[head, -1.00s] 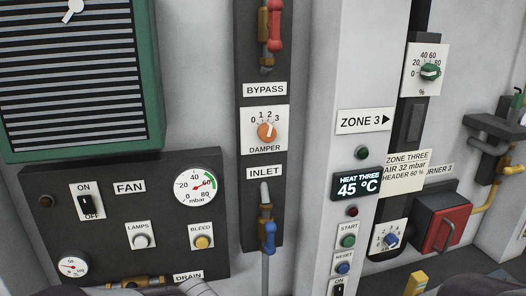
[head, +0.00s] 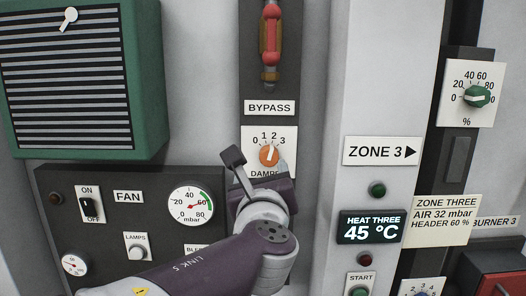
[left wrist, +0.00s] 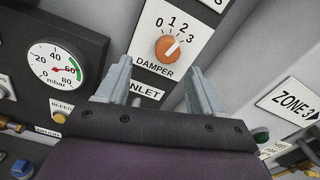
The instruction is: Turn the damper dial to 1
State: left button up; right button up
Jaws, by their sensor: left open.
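The orange damper dial (head: 269,155) sits on a white plate (head: 249,137) numbered 0 to 3. Its white mark points to the upper right, toward the 2 and 3 side; the exact number is hard to tell. My left gripper (head: 258,166) is in front of the lower part of the plate and partly covers the DAMPER label. In the left wrist view the dial (left wrist: 173,49) is fully visible just beyond the tips of my open left gripper (left wrist: 159,68). The fingers stand to either side, apart from the dial, with nothing between them. My right gripper is out of view.
A red bypass handle (head: 271,35) is above the dial. The fan panel (head: 130,180) with its gauge (head: 191,205) is to the left. A wall column with the ZONE 3 sign (head: 382,151) and the temperature display (head: 371,228) stands to the right.

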aim_at(270, 160)
pick_arm(q)
jog(key=w, duration=0.2)
jog(key=w+d+p, duration=0.1)
jog(key=w, duration=0.1)
jog(key=w+d, duration=0.1)
jog(key=w, duration=0.1)
jog(key=shift+w+d+p, duration=0.15)
jog(key=shift+w+p, duration=0.2)
jog(key=shift+p, duration=0.05)
jog(key=shift+w+f, duration=0.1)
jog(key=shift+w, duration=0.25)
jog(key=shift+w+a, duration=0.1)
jog(key=shift+a, duration=0.6)
jog(key=shift+d, duration=0.35)
jog(key=shift+c, duration=1.2)
jog(key=shift+w, duration=0.1)
jog(key=c, duration=0.5)
jog(key=shift+a, duration=0.1)
jog(key=c, duration=0.3)
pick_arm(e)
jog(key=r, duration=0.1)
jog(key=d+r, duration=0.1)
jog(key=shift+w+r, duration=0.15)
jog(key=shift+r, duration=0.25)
